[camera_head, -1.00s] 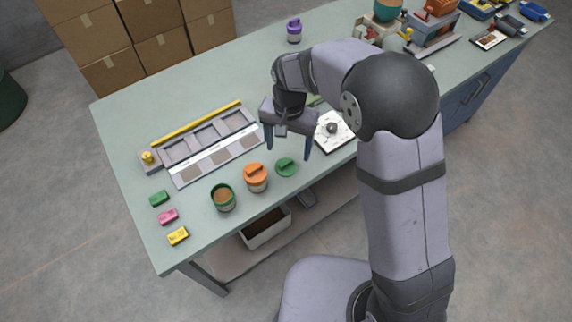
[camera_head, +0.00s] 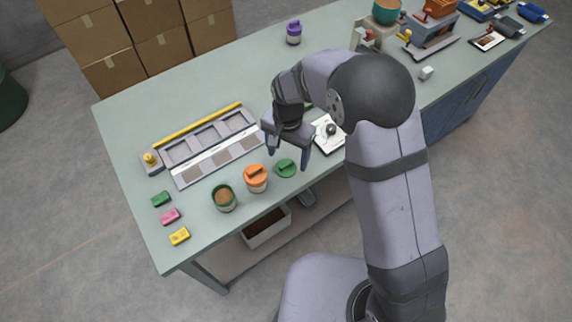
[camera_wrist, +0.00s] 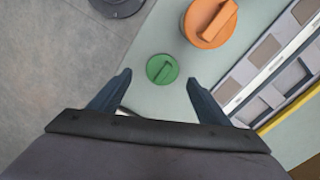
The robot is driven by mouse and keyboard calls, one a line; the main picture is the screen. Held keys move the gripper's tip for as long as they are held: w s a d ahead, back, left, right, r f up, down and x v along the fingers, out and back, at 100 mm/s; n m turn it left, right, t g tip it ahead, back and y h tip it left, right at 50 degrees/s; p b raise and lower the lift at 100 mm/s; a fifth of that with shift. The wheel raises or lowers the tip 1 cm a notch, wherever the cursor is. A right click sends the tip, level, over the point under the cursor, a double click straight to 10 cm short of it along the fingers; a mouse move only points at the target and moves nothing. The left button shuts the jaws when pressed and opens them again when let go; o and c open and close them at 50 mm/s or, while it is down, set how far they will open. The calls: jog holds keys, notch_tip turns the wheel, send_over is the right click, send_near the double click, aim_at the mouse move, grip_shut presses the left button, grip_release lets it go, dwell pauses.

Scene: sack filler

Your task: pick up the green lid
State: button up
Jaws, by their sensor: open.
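The green lid (camera_head: 286,168) lies flat on the table near its front edge, right of the orange-lidded jar. In the wrist view the green lid (camera_wrist: 162,69) is a round disc with a raised bar grip, ahead of and between my two fingers. My gripper (camera_head: 289,158) is open and empty, pointing down above the table close to the lid. It also shows in the wrist view (camera_wrist: 158,82), its fingers apart and not touching the lid. An open jar with a green rim and brown contents (camera_head: 224,198) stands to the left.
The orange-lidded jar (camera_head: 256,178) stands close beside the lid; its top also shows in the wrist view (camera_wrist: 210,20). A grey compartment tray (camera_head: 207,147) lies behind. A white scale-like device (camera_head: 328,134) stands to the right. Small green, pink and yellow blocks (camera_head: 170,216) lie at left.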

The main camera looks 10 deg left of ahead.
aim_at(286, 163)
jog(key=shift+a+f+p, duration=0.15)
jog(key=shift+f+p, duration=0.25)
jog(key=shift+f, duration=0.6)
jog(key=shift+a+f+p, duration=0.1)
jog(key=shift+f+p, duration=0.3)
jog(key=shift+f, duration=0.6)
jog(key=c, duration=1.1)
